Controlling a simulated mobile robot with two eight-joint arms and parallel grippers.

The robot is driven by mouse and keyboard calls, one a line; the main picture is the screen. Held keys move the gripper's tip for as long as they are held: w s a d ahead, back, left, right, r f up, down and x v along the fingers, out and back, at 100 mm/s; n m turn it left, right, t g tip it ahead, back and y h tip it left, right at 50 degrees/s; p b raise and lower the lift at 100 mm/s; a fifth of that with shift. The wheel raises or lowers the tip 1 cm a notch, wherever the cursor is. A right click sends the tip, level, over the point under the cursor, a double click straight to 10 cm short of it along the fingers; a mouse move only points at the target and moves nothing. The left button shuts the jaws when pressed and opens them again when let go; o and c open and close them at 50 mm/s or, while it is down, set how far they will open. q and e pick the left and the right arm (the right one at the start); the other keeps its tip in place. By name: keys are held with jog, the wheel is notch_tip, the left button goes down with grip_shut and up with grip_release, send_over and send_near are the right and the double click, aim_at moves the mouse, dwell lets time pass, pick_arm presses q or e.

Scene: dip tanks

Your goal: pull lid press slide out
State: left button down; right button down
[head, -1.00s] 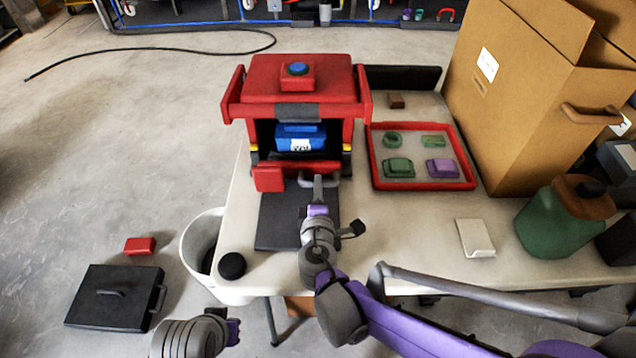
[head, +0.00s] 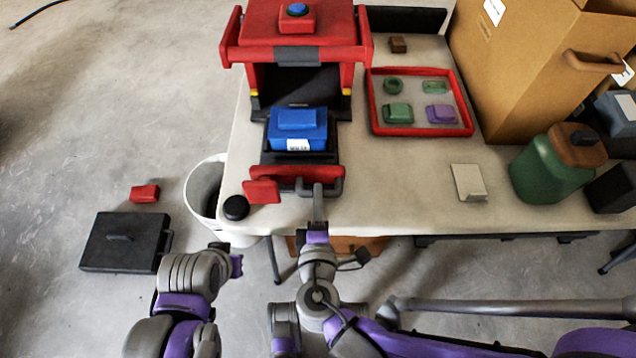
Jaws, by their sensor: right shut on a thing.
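The red press (head: 255,52) stands at the back left of the table, with a blue button (head: 296,9) on top. Its black slide (head: 262,158) is out toward me and carries a blue block (head: 297,128) with a white label. A red front bar (head: 297,174) with a grey handle (head: 338,187) is on the slide's near end. My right gripper (head: 319,192) is shut on the handle. My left gripper (head: 236,256) is off the table's front edge, empty-looking; its fingers are too small to read. The press chamber behind the block looks dark and empty.
A red tray (head: 372,115) holds green and purple parts. A cardboard box (head: 530,75), green jar (head: 545,170) and white pad (head: 468,183) are to the right. A black puck (head: 235,207) sits at the left edge. A white bin (head: 203,190) stands beside the table.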

jog(key=shift+s, duration=0.2)
jog(key=c, duration=1)
grip_release()
jog(key=shift+c, duration=0.2)
jog(key=p+v, duration=0.1)
jog(key=v, duration=0.9)
jog(key=shift+s+p, duration=0.35)
jog(key=shift+p, duration=0.05)
jog(key=shift+s, duration=0.1)
